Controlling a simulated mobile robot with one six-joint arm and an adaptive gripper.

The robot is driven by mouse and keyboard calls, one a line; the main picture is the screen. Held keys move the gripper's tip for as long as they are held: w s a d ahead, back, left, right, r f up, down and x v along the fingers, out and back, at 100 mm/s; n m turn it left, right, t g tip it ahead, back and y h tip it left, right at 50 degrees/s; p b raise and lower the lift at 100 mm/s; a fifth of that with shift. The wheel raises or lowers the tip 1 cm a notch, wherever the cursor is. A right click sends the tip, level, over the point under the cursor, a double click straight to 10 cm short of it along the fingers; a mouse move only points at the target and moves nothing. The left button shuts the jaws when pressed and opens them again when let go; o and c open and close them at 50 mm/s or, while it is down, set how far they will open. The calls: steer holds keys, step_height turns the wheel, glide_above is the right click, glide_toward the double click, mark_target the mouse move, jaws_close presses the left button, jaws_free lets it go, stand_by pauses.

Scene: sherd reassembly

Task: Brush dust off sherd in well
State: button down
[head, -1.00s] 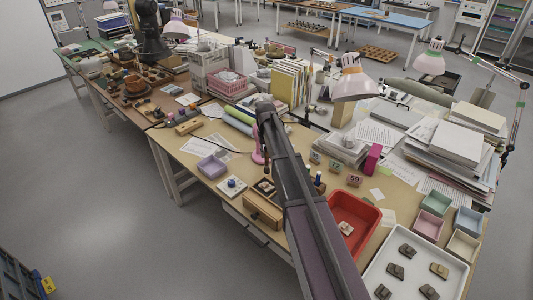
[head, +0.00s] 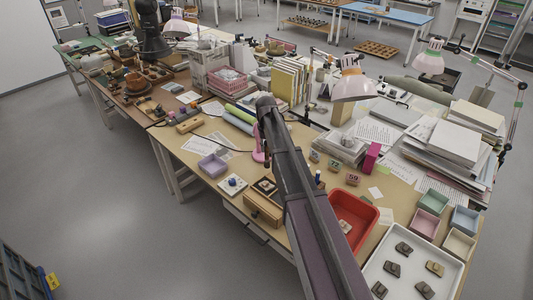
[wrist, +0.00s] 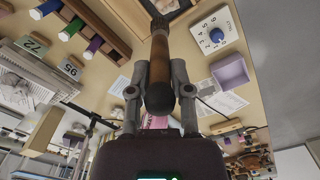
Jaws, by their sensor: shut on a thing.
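In the wrist view my gripper (wrist: 160,72) is shut on a brush (wrist: 158,62) with a brown wooden handle. Its dark bristle end points at the dark-framed well (wrist: 188,9) at the top edge. I cannot tell whether the bristles touch anything there. The well is cut off by the picture's edge, and the sherd and any dust on it cannot be made out clearly. In the head view the well (head: 265,186) lies on the bench just left of my arm, which hides much of my gripper and the brush.
A wooden box (head: 263,210) stands at the bench's front edge near the well. A white plate with a blue knob (head: 232,184) and a lilac tray (head: 212,166) lie left. A red tray (head: 372,215) and a white tray of sherds (head: 442,255) lie right.

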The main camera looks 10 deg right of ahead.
mark_target(266, 161)
steer(key=shift+f, duration=0.15)
stand_by(0.5)
step_height(266, 161, down, 6)
steer(key=b, duration=0.6)
steer(key=shift+f+b, duration=0.25)
steer(key=shift+b, duration=0.15)
steer(key=shift+f+b, duration=1.1)
stand_by(1.0)
steer(key=shift+s+r, duration=0.1)
steer(key=shift+s+a, duration=0.45)
steer(key=shift+a, duration=0.25)
steer(key=shift+w+d, duration=0.1)
steer(key=shift+w+d, duration=0.45)
steer(key=shift+d, duration=0.2)
steer(key=shift+a, duration=0.1)
